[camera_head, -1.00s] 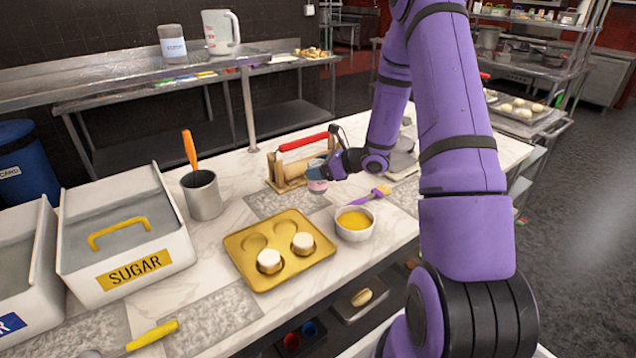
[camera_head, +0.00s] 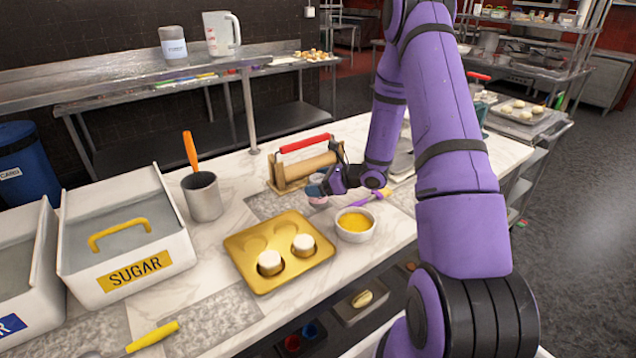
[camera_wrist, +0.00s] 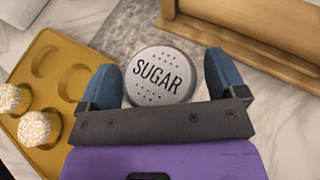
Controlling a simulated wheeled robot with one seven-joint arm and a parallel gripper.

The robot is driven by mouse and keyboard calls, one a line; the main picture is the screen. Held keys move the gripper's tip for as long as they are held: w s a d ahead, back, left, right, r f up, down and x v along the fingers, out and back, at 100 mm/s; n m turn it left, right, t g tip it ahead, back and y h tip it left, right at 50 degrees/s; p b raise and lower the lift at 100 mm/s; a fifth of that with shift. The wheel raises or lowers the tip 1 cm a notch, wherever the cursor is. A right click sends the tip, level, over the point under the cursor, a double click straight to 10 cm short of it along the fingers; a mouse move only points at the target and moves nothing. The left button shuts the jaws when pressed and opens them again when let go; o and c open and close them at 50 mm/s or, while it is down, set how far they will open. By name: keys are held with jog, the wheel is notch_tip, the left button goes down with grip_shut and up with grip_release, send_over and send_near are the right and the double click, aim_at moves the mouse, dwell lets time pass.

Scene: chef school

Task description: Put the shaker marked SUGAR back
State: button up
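The SUGAR shaker, a small jar with a round grey holed lid marked SUGAR, shows its lid in the wrist view (camera_wrist: 160,75). Its pale pinkish body shows in the head view (camera_head: 318,202), low over the counter by the rolling pin. My gripper (camera_head: 318,192) has its blue fingers on both sides of the shaker, and the shaker moves along with it. In the wrist view my gripper (camera_wrist: 163,82) looks down on the lid between its fingers. The shaker's base is hidden there, so I cannot tell whether it touches the counter.
A gold muffin tray (camera_head: 240,245) with two frosted cakes and a white bowl of yellow sprinkles (camera_head: 354,226) stand close in front. A wooden rolling pin (camera_head: 305,168) lies behind. A white SUGAR bin (camera_head: 165,250) and a metal cup (camera_head: 203,198) stand left. A brush (camera_head: 375,195) lies right.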

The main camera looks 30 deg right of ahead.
jog(key=shift+r, duration=0.1)
jog(key=shift+s+d+r, duration=0.15)
jog(key=shift+s+d, duration=0.05)
jog(key=v, duration=1.1)
jog(key=s+a+r+n+g, duration=0.4)
jog(key=a+r+n, duration=0.3)
jog(key=a+r, duration=0.2)
jog(key=s+a+r+n+g, duration=0.4)
jog(key=a+r+n, duration=0.4)
jog(key=a+r, duration=0.1)
jog(key=s+a+r+n+t+h, duration=0.1)
jog(key=s+r+n+h, duration=0.3)
jog(key=s+n, duration=0.3)
jog(key=s+a+r+n+t+h, duration=0.1)
jog(key=s+r+n+h, duration=0.3)
jog(key=s, duration=0.7)
notch_tip(320, 180, up, 3)
jog(key=a+n, duration=0.1)
jog(key=n, duration=0.1)
jog(key=shift+a+n, duration=0.35)
jog(key=shift+n, duration=0.05)
jog(key=shift+w, duration=0.1)
